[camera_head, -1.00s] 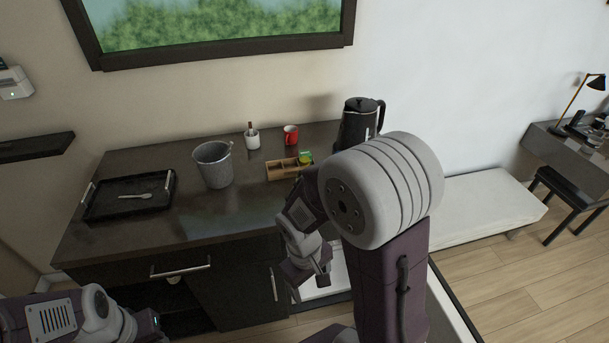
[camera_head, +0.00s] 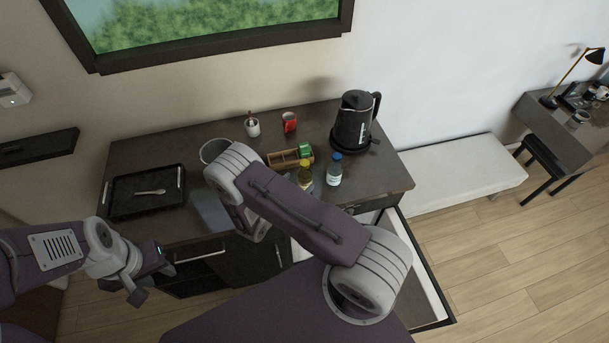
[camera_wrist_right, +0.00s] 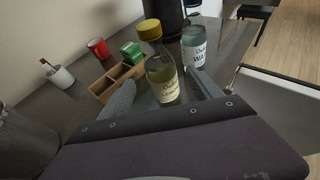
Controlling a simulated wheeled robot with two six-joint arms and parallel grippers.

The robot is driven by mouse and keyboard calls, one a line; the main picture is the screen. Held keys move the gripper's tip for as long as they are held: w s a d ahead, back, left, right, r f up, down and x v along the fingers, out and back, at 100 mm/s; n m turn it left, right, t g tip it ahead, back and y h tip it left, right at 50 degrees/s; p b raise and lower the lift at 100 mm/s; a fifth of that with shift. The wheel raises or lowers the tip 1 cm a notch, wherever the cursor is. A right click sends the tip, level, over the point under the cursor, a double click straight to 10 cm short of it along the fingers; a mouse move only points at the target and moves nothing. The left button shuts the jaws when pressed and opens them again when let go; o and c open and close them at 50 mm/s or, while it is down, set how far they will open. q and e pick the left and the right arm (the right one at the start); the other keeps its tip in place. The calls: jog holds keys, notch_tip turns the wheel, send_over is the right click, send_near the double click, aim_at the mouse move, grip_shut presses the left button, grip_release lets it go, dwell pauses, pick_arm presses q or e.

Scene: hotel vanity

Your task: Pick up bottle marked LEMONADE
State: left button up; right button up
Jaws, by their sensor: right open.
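A bottle with a yellow cap (camera_head: 305,176) and yellowish contents stands upright near the counter's front edge. In the right wrist view this bottle (camera_wrist_right: 161,75) is in front of my open right gripper (camera_wrist_right: 160,80), its lower part between the two fingers; I cannot tell whether they touch it. In the head view my right gripper is hidden behind my arm. My left gripper (camera_head: 150,281) is empty, fingers apart.
A wooden divided box (camera_head: 282,160) with a green item is just behind the bottles. A black kettle (camera_head: 352,122), red mug (camera_head: 289,122), white cup (camera_head: 253,128), grey bin (camera_head: 211,149) and black tray (camera_head: 125,196) share the counter. An open drawer (camera_head: 425,290) juts out right.

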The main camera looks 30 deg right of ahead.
aim_at(301, 179)
jog(key=shift+w+d+f, duration=0.1)
jog(key=shift+d, duration=0.05)
jog(key=shift+w+d+p, duration=0.1)
jog(key=shift+d+p, duration=0.2)
jog(key=shift+p, duration=0.05)
jog(key=p+x, duration=0.1)
jog(key=x, duration=0.1)
jog(key=p+x, duration=0.1)
jog(key=shift+w+d, duration=0.1)
jog(key=shift+d, duration=0.35)
jog(key=shift+w+d+f, duration=0.2)
jog(key=shift+w+d, duration=0.05)
jog(key=shift+a+r, duration=0.1)
jog(key=shift+a, duration=0.05)
jog(key=c, duration=1.5)
grip_shut()
